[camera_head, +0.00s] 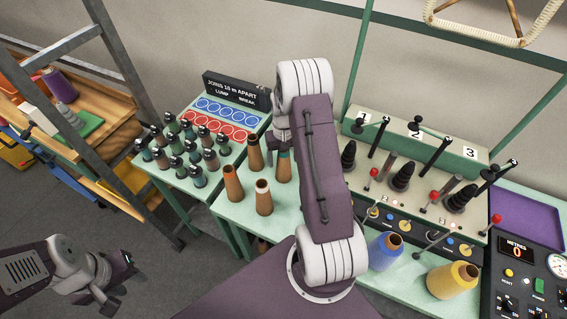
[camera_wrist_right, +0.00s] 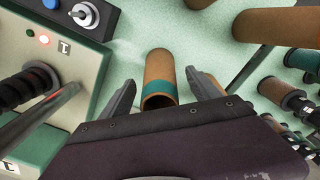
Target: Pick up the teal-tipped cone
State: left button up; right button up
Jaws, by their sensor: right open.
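The teal-tipped cone (camera_head: 284,171) is brown with a teal band near its top and stands on the pale green table. My right arm partly covers it in the head view. In the right wrist view the teal-tipped cone (camera_wrist_right: 159,65) shows its open tip towards me. My right gripper (camera_wrist_right: 160,79) is open, with one finger on each side of the cone and a gap to both.
Several small spools (camera_head: 195,160) stand to the left. A green machine (camera_head: 425,216) with posts is on the right, with blue (camera_head: 384,252) and yellow (camera_head: 453,280) cones in front.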

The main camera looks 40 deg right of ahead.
grip_shut()
jog(key=shift+r, duration=0.1)
